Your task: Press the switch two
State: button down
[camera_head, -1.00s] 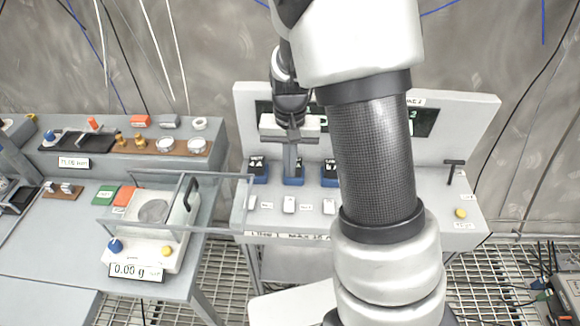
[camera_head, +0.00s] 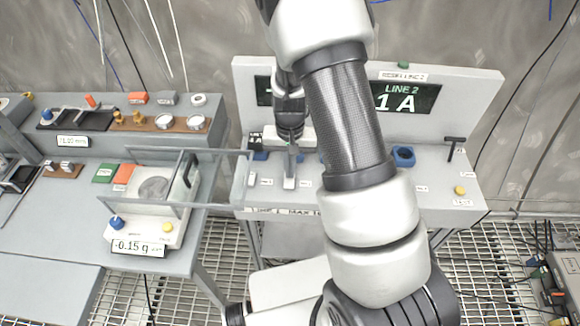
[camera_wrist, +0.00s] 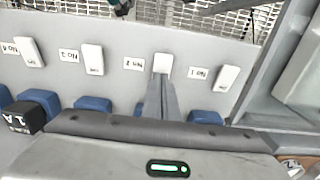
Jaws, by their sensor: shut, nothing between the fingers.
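Switch two is a white rocker (camera_wrist: 162,62) with the label "No.2" beside it, upside down in the wrist view. In the head view it (camera_head: 289,183) stands on the grey panel's front slope. My gripper (camera_wrist: 161,82) is shut and empty, its fingertips pointing at the near edge of switch two. It also shows in the head view (camera_head: 291,170), just above that switch. The tips overlap the switch's edge; I cannot tell if they touch it. Switch one (camera_wrist: 228,78) and switch three (camera_wrist: 91,59) are on either side, apart from the fingers.
Blue sockets (camera_wrist: 93,103) line the panel behind the switches; a black "1 A" block (camera_wrist: 22,117) sits at one. A display (camera_head: 405,97) reads "LINE 2 1 A". A yellow button (camera_head: 459,190) is at right. A scale with clear walls (camera_head: 150,205) stands close at left.

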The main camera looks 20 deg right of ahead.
aim_at(290, 181)
jog(key=shift+f+b, duration=0.3)
jog(key=shift+r, duration=0.1)
jog(key=shift+s, duration=0.15)
jog(key=shift+s+a, duration=0.25)
jog(key=shift+s, duration=0.4)
jog(key=shift+r, duration=0.1)
jog(key=shift+w+r+p, duration=0.1)
jog(key=shift+r+p, duration=0.1)
jog(key=shift+p, duration=0.1)
notch_tip(290, 181, up, 14)
jog(key=p, duration=0.2)
jog(key=shift+f, duration=0.15)
